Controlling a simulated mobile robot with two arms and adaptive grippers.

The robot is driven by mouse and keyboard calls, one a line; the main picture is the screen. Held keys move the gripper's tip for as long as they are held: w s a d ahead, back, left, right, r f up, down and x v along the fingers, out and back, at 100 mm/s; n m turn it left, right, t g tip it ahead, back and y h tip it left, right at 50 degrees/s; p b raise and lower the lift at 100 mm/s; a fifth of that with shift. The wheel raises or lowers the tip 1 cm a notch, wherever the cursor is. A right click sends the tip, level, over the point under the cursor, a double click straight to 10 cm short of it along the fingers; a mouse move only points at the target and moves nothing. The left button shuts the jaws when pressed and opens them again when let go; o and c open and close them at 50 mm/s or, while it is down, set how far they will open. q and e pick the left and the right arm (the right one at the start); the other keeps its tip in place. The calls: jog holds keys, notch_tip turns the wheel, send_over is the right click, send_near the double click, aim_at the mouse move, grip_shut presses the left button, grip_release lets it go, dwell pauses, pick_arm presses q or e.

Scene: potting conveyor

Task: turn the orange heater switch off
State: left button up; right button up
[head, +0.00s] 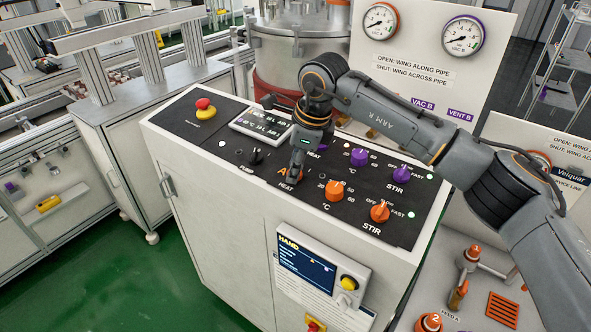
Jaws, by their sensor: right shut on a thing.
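The control panel (222,172) is the sloped black top of a white cabinet. My right gripper (293,176) points down onto it, just above the front HEAT label (286,187) in the orange row. It is shut on the orange heater switch, which it hides almost wholly, so I cannot tell which way the switch points. An orange °C knob (334,191) and an orange STIR knob (380,212) sit to the right of the gripper. My left gripper is not in view.
A purple °C knob (359,156) and a purple STIR knob (402,173) sit behind the orange row. A black PUMP switch (255,157) and a red emergency button (204,106) lie to the left. A small display (262,124) and a steel vessel (300,50) stand behind.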

aim_at(307, 184)
jog(key=shift+n, duration=0.3)
dwell(0.4)
jog(key=o, duration=1.2)
jog(key=shift+c, duration=0.2)
jog(key=v, duration=1.2)
jog(key=shift+w, duration=0.1)
